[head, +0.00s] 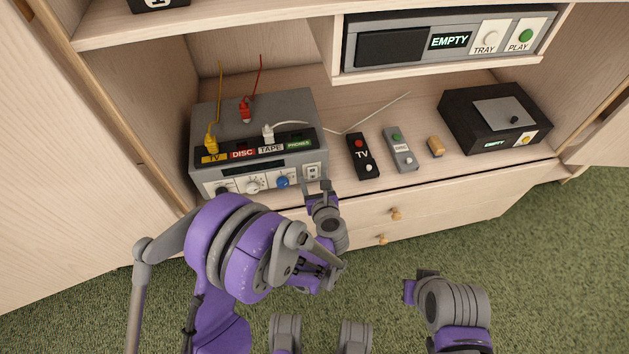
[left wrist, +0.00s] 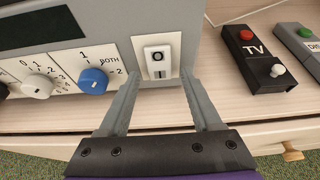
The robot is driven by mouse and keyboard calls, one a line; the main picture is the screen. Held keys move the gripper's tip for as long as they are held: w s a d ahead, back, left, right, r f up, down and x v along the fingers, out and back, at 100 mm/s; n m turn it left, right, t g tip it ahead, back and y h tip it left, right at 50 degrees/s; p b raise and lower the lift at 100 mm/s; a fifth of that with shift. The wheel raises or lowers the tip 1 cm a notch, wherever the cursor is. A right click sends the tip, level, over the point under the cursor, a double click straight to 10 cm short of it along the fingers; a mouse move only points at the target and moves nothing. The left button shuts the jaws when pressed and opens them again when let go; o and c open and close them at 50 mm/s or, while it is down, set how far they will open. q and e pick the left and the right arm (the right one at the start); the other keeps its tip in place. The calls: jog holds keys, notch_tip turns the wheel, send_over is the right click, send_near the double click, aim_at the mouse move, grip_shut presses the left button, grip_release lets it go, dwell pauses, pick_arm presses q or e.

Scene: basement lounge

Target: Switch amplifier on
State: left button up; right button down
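The amplifier (head: 265,110) is the grey box at the left of the cabinet shelf. Its white rocker switch (head: 312,172) sits at the right end of the front panel. In the left wrist view the switch (left wrist: 158,58) has an O above and a bar below; I cannot tell which side is pressed. My left gripper (head: 318,188) is just in front of the switch. In the left wrist view its fingers (left wrist: 160,88) are spread apart and empty, below and either side of the switch. My right gripper (head: 412,292) is low at the right, away from the amplifier, its fingers unclear.
A blue knob (left wrist: 93,80) is left of the switch. A TV remote (head: 362,155), a grey remote (head: 401,150), a small wooden block (head: 435,146) and a black player (head: 495,118) stand to the right. A disc player (head: 440,45) is above. Drawers (head: 440,200) lie below the shelf.

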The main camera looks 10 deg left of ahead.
pick_arm(q)
grip_shut()
jog(key=f+t+b, duration=0.1)
jog(key=b, duration=0.1)
jog(key=shift+t+y+b, duration=0.3)
jog(key=shift+t+b, duration=0.1)
jog(key=shift+w+t+b, duration=0.1)
jog(key=shift+t+b, duration=0.4)
jog(key=shift+r, duration=0.1)
jog(key=shift+o, duration=0.6)
grip_release()
